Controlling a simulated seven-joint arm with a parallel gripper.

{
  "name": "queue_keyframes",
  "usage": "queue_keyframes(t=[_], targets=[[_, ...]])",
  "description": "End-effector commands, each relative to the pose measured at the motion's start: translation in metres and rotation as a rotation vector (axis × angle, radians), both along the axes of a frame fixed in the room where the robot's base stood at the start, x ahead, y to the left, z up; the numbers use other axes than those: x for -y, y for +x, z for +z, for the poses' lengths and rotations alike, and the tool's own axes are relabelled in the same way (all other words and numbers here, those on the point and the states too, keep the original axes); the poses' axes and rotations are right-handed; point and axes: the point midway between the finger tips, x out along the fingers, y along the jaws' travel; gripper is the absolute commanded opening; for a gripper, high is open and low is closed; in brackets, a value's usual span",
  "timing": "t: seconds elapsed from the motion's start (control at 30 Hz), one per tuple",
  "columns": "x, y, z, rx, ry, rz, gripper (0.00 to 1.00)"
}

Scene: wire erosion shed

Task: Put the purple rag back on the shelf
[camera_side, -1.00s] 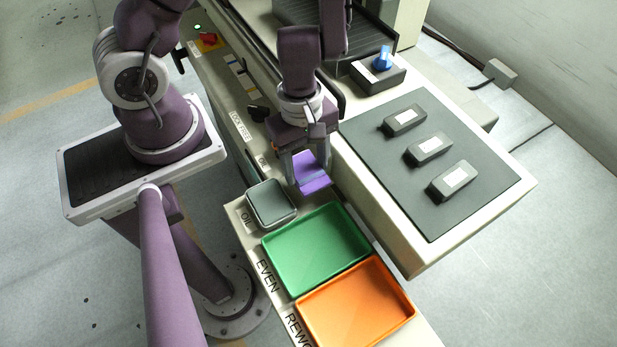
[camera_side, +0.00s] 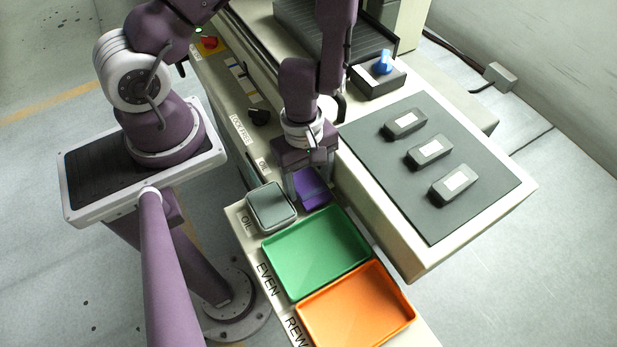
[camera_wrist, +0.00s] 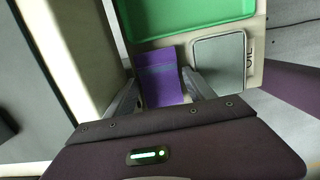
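The purple rag (camera_side: 314,189) is a folded cloth block with a darker band across it in the wrist view (camera_wrist: 161,82). It is at the pale shelf strip (camera_side: 238,211), just behind the green tray and beside the grey-lidded tin. My gripper (camera_side: 309,190) points down over it, with one finger at each side edge of the rag. In the wrist view the fingertips (camera_wrist: 160,80) meet its edges, so the gripper is shut on it. The rag is low over the shelf; whether its underside touches is hidden.
The grey-lidded tin (camera_side: 271,207) by the OIL label is close left of the rag. The green tray (camera_side: 316,252) and orange tray (camera_side: 357,305) lie in front. The raised bench with a dark mat (camera_side: 440,205) and three dark blocks stands right.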

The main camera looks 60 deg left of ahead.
Motion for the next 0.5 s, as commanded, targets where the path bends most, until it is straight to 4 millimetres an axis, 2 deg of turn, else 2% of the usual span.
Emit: queue_keyframes(t=[0.17, 0.5], targets=[[-0.002, 0.001, 0.007, 0.002, 0.004, 0.0, 0.63], [-0.006, 0.001, 0.053, 0.006, 0.002, 0.004, 0.63]])
